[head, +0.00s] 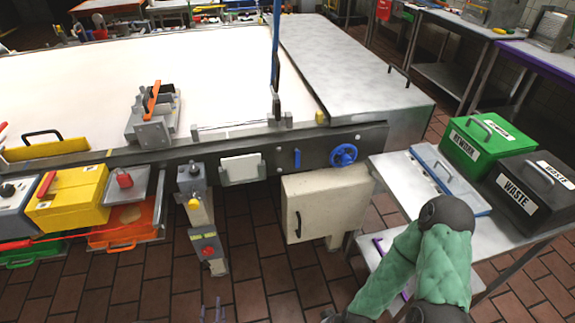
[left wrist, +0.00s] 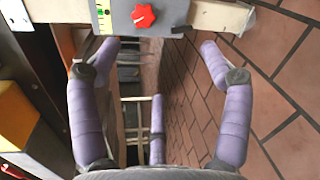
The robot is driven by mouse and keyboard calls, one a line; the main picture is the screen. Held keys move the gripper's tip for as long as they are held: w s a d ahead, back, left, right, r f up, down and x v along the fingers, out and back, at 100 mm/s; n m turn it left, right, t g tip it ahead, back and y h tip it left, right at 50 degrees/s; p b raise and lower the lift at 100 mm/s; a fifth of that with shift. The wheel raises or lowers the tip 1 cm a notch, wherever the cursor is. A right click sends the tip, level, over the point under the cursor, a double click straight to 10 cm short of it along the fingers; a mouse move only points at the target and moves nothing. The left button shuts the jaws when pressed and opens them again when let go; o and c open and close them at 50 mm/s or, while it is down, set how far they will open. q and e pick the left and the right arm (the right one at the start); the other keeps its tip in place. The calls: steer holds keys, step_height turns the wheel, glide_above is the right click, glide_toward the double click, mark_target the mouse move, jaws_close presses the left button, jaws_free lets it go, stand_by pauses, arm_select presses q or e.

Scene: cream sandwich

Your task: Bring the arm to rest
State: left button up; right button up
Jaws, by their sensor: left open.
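Beyond the fingers are a control box with a red knob (left wrist: 143,16) and the brown floor. My right arm, in a green padded sleeve (head: 445,262), is bent at the lower right of the head view. Its gripper is below the picture.
The long machine with a pale belt (head: 190,82) stands ahead. A blue handwheel (head: 343,155) and a cream cabinet (head: 325,200) are on its front. A side table at right holds a green box (head: 487,140) and a black waste box (head: 530,190).

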arm_select(q)
steer(key=w+d+r+m+g+h+p, duration=0.2)
steer(key=d+r+m+g+h+p, duration=0.25)
steer(key=d+r+m+g, duration=0.65)
steer(key=s+d+r+m+g+h+p, duration=0.1)
steer(key=s+d+r+m+g, duration=0.1)
steer(key=s+d+r+m, duration=0.2)
steer(key=s+d+r+m+g+h+p, duration=0.1)
steer(key=s+d+r+m+g, duration=0.1)
steer(key=s+r+m, duration=0.6)
steer(key=s+d+m, duration=0.1)
steer(key=s, duration=0.4)
steer(key=shift+d+r+g, duration=0.35)
steer(key=shift+r+g, duration=0.05)
stand_by(0.6)
